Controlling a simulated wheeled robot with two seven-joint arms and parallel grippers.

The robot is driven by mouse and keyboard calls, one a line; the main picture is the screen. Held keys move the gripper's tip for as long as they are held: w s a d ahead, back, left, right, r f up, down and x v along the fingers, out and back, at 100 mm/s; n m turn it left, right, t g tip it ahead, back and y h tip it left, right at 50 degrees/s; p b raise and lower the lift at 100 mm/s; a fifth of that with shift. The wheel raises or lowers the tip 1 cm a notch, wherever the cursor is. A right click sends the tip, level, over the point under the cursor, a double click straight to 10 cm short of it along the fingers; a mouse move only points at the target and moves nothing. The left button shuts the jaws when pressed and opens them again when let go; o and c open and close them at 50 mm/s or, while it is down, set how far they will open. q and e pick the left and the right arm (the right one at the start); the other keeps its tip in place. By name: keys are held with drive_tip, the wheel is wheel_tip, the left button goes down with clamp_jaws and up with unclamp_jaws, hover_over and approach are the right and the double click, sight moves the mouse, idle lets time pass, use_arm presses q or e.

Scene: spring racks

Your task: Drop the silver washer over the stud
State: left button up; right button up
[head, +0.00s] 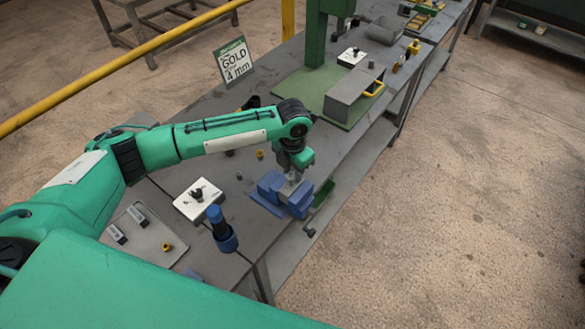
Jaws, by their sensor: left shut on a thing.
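My left gripper (291,178) points down at the blue vise-like fixture (269,187) near the bench's front edge. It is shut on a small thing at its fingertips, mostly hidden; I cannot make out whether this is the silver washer. A pale grey metal piece shows between the blue blocks, right under the gripper. No stud can be clearly told there, and I cannot tell whether the held thing touches anything. My right gripper is not in view.
A white block with a black knob (197,194), a blue-handled tool in a holder (219,228) and a grey tray (146,242) stand left of the fixture.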

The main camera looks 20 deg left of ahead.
use_arm(q)
drive_tip(key=shift+f, duration=0.5)
drive_tip(key=o, duration=1.3)
drive_tip(key=shift+o, duration=0.2)
wheel_tip(320, 180, up, 7)
drive_tip(key=p, duration=0.6)
drive_tip(key=shift+r, duration=0.1)
idle(0.3)
